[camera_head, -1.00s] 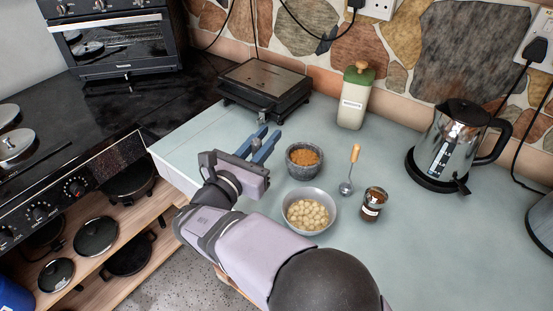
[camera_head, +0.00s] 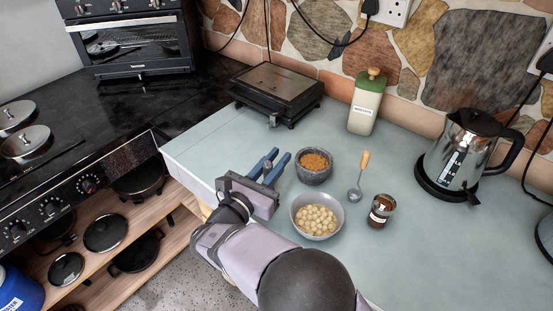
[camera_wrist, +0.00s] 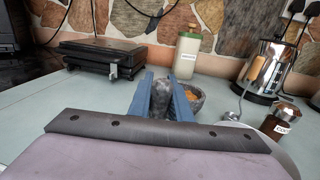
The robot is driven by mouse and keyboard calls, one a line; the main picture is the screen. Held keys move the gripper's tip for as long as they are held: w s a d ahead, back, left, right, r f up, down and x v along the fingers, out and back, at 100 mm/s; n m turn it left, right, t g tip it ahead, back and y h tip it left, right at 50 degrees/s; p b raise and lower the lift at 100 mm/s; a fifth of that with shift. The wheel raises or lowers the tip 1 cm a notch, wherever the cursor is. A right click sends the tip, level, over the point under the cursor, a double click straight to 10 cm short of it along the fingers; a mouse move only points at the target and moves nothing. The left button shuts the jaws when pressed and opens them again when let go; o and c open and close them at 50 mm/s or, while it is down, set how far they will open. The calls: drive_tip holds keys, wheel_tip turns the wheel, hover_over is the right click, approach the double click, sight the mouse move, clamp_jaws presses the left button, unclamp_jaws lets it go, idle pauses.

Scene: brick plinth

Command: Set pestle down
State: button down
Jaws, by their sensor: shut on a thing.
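The grey stone pestle (camera_wrist: 160,104) shows between the two blue fingers of my gripper (camera_wrist: 161,95) in the wrist view, and they are shut on it. Its lower end is hidden, so I cannot tell whether it touches the counter. In the head view my gripper (camera_head: 272,166) is left of the mortar, and the pestle cannot be made out there. The grey mortar (camera_head: 314,176) stands upright with orange-brown powder in it. It also shows in the wrist view (camera_wrist: 199,101), partly behind the right finger.
A bowl of pale round pieces (camera_head: 298,231) stands in front of the mortar. A spoon (camera_head: 356,193) and a small jar (camera_head: 380,214) are to the right. A black grill (camera_head: 275,90), a canister (camera_head: 366,105) and a kettle (camera_head: 465,150) stand behind. The counter (camera_head: 215,150) left of my gripper is clear.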

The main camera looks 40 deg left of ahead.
drive_tip(key=shift+f, duration=0.2)
drive_tip(key=c, duration=1.6)
unclamp_jaws()
drive_tip(key=shift+c, duration=0.2)
drive_tip(key=shift+r, duration=0.15)
drive_tip(key=s+d+b, duration=0.2)
drive_tip(key=s, duration=1)
drive_tip(key=shift+w+r, duration=0.1)
